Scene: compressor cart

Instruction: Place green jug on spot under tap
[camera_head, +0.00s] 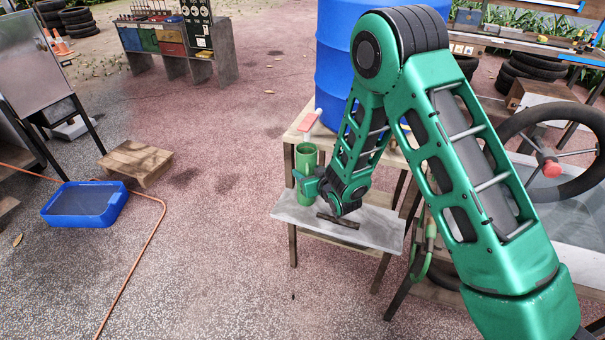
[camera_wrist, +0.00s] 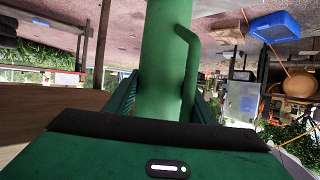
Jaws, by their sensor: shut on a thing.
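The green jug (camera_head: 307,157) is upright in the head view, at the left end of a light grey shelf (camera_head: 370,234). My gripper (camera_head: 307,184) is shut on the jug from the right side. The jug also fills the middle of the wrist view (camera_wrist: 165,60), between my fingers, with its handle on the right. The tap (camera_head: 309,121), with a red handle, sits on the blue barrel just above the jug's open top. I cannot tell whether the jug's base touches the shelf. The spot under the tap is hidden by the jug and gripper.
The blue barrel (camera_head: 335,65) stands on a wooden stand behind the shelf. A dark bar (camera_head: 338,220) lies on the shelf below my wrist. A steering wheel (camera_head: 550,165) is at the right. A blue tub (camera_head: 85,204) and open ground lie left.

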